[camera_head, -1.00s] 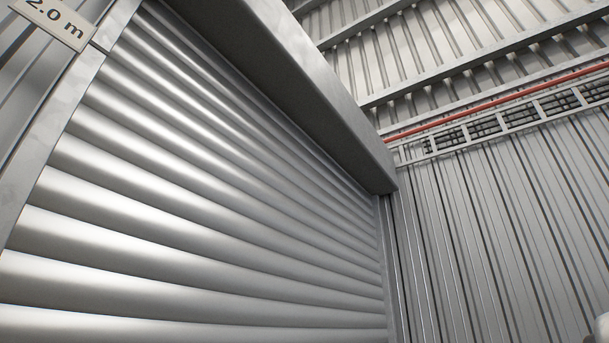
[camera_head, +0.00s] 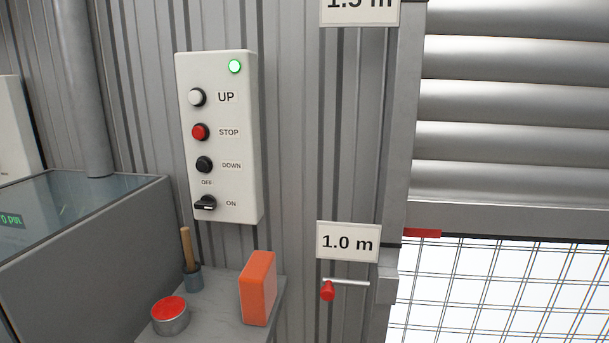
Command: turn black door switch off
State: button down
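The black door switch (camera_head: 205,203) is a small rotary knob at the bottom of a pale control box (camera_head: 222,192) on the ribbed wall. Its handle lies about horizontal, with a light mark at the right end toward the "ON" label. "OFF" is printed above it. Over it are a black DOWN button (camera_head: 204,165), a red STOP button (camera_head: 200,132), a white UP button (camera_head: 197,97) and a lit green lamp (camera_head: 234,66). My gripper is not in view.
The roller door (camera_head: 510,100) hangs partly raised at right over a bright gridded opening (camera_head: 500,290). Below the box, a grey shelf (camera_head: 222,318) holds an orange block (camera_head: 258,288), a red-topped tin (camera_head: 170,314) and a wooden-handled tool (camera_head: 187,250). A red-knobbed lever (camera_head: 328,290) sits right.

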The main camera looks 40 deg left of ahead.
aim_at(207, 202)
jog(key=u, duration=2.1)
